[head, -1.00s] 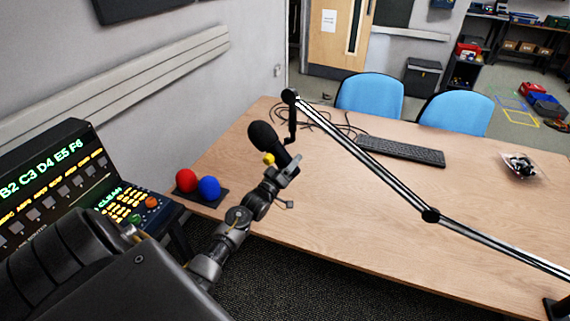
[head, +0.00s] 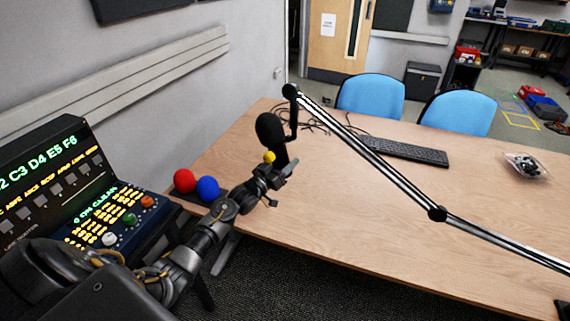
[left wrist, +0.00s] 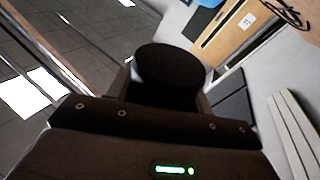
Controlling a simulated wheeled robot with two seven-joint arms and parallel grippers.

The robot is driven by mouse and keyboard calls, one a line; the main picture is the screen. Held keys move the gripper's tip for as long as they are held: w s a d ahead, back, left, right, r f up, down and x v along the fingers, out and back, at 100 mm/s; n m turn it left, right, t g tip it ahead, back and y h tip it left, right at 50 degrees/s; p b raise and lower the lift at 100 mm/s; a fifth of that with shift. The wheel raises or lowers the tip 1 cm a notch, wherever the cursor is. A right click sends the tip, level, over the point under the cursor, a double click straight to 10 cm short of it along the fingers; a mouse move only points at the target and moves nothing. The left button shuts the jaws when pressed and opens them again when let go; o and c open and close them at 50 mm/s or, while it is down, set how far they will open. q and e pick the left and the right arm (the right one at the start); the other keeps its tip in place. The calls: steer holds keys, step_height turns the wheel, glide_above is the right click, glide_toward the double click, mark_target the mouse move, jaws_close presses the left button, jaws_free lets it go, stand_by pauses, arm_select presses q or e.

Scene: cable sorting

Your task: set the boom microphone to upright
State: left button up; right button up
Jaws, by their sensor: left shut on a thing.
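The black boom microphone (head: 270,127) hangs at the end of a jointed boom arm (head: 372,158) over the left part of the table. Its rounded head points up and leans slightly to the left. My left gripper (head: 277,168) is shut on the lower body of the microphone, below the head. In the left wrist view the round microphone head (left wrist: 170,66) rises between the fingers; its lower body is hidden. My right gripper is not in view.
Red (head: 184,180) and blue (head: 208,188) balls sit at the table's left edge, close to my left arm. A lit control console (head: 62,190) stands at left. A keyboard (head: 405,151), loose cables and a clear bag (head: 525,167) lie on the table (head: 345,230); its middle is clear.

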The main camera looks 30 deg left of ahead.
arm_select(q)
steer(key=shift+a+f+m+g, duration=0.15)
steer(key=shift+a+m, duration=0.25)
steer(key=shift+m, duration=0.4)
steer(key=shift+a+m+g, duration=0.25)
steer(key=shift+a+m, duration=0.1)
steer(key=shift+m, duration=0.45)
steer(key=shift+a, duration=0.1)
steer(key=o, duration=1.4)
steer(key=shift+s, duration=0.1)
steer(key=shift+s+a+f+b, duration=0.1)
steer(key=shift+s+f+b, duration=0.1)
steer(key=shift+s+b, duration=0.15)
steer(key=shift+b+v, duration=0.85)
steer(key=shift+v, duration=4.1)
steer(key=shift+a+r, duration=0.1)
